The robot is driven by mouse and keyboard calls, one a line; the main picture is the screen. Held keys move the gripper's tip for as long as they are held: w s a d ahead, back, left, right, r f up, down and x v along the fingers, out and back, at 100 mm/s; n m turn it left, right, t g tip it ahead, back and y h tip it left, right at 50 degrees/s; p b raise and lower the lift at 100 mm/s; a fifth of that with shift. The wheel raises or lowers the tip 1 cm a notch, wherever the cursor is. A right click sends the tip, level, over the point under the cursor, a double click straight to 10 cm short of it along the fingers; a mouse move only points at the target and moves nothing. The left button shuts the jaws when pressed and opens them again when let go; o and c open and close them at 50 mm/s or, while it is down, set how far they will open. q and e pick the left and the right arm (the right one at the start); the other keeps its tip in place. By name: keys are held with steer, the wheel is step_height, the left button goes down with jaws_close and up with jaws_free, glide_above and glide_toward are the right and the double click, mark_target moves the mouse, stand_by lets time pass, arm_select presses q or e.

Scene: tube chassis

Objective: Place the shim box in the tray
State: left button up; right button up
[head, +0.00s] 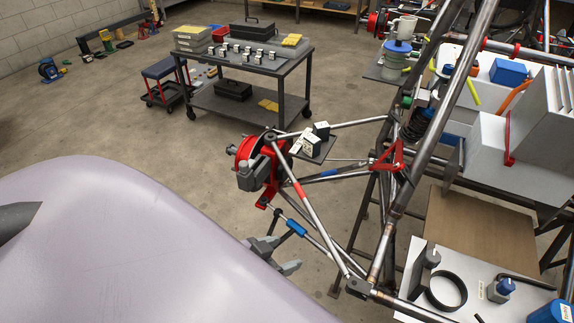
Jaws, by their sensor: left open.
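A small dark tray (326,154) sits among the suspension tubes beside the red wheel hub. Small black-and-white boxes (312,144) stand on or over it, one of them a dark box with a pale side (321,129). I cannot tell which of these is the shim box, nor whether each one rests on the tray. My left gripper (284,256) is open, with grey jaws apart and nothing visible between them. It is below the hub and tray in the picture, clear of the boxes. My right gripper is not in view.
The red hub (246,152) and chassis tubes (300,192) stand close around the tray. A grey cart (292,66) with several small parts is behind. A white bench surface (415,285) with a black ring (446,291) is at lower right. Open floor lies left of the hub.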

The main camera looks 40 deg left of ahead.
arm_select(q)
steer(key=s+d+f, duration=0.3)
steer(key=s+d, duration=0.1)
steer(key=d, duration=0.2)
steer(key=shift+s+f+g, duration=0.25)
steer(key=shift+f+g, duration=0.05)
